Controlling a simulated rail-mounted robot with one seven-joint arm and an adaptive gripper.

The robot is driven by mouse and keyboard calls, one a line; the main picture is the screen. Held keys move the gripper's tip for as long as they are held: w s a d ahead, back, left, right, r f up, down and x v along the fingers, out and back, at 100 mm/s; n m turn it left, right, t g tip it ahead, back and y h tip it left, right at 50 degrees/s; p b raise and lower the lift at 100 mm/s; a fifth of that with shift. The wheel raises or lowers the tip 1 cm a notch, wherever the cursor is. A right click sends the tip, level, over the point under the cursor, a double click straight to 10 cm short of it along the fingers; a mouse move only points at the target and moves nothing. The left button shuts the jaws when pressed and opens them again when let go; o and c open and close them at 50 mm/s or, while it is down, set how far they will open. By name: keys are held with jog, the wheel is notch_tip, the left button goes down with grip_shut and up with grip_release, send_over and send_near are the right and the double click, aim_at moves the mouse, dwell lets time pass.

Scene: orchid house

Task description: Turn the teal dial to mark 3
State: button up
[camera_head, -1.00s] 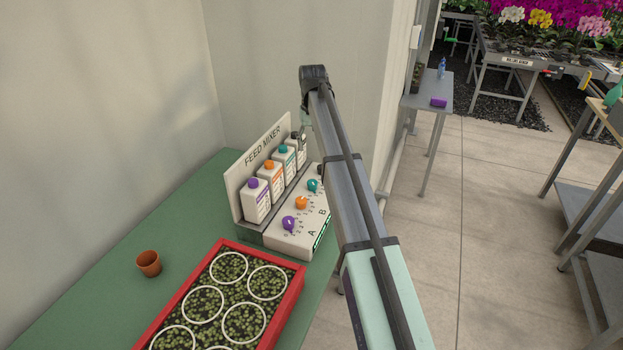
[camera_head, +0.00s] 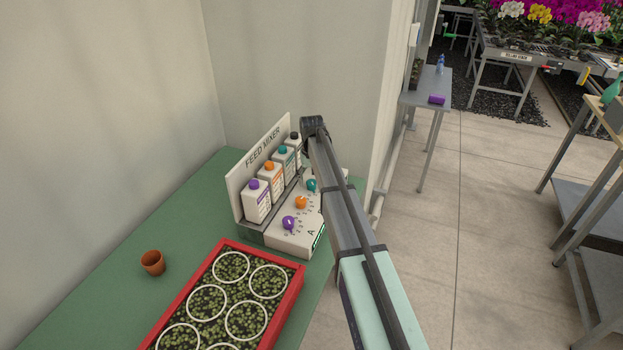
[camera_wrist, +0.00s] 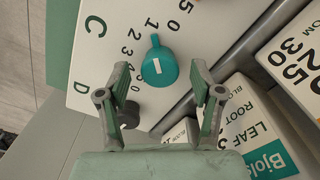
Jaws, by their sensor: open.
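The teal dial (camera_head: 311,185) is on the sloped panel of the feed mixer (camera_head: 274,235), past the orange and purple dials. Numbers 2 and 3 lie to the left of the 1. My gripper (camera_wrist: 159,67) is open and empty, its fingers on either side of the dial in the picture. I cannot tell the height gap or any contact. In the head view my arm hides the gripper.
A dark dial (camera_wrist: 129,115) sits by the letter D, partly behind the left finger. White bottles (camera_head: 257,201) stand along the mixer's back, close to the right finger. The orange dial (camera_head: 301,202), purple dial (camera_head: 289,223), red seedling tray (camera_head: 290,298) and terracotta pot (camera_head: 152,263) are nearer.

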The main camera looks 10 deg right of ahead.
jog(key=c, duration=1.1)
jog(key=shift+c, duration=0.2)
jog(key=shift+n, duration=0.4)
jog(key=n+b, duration=0.1)
jog(key=n, duration=0.4)
jog(key=shift+f+b, duration=0.1)
jog(key=shift+b, duration=0.25)
jog(key=n+b, duration=0.1)
jog(key=n, duration=0.5)
jog(key=shift+n, duration=0.4)
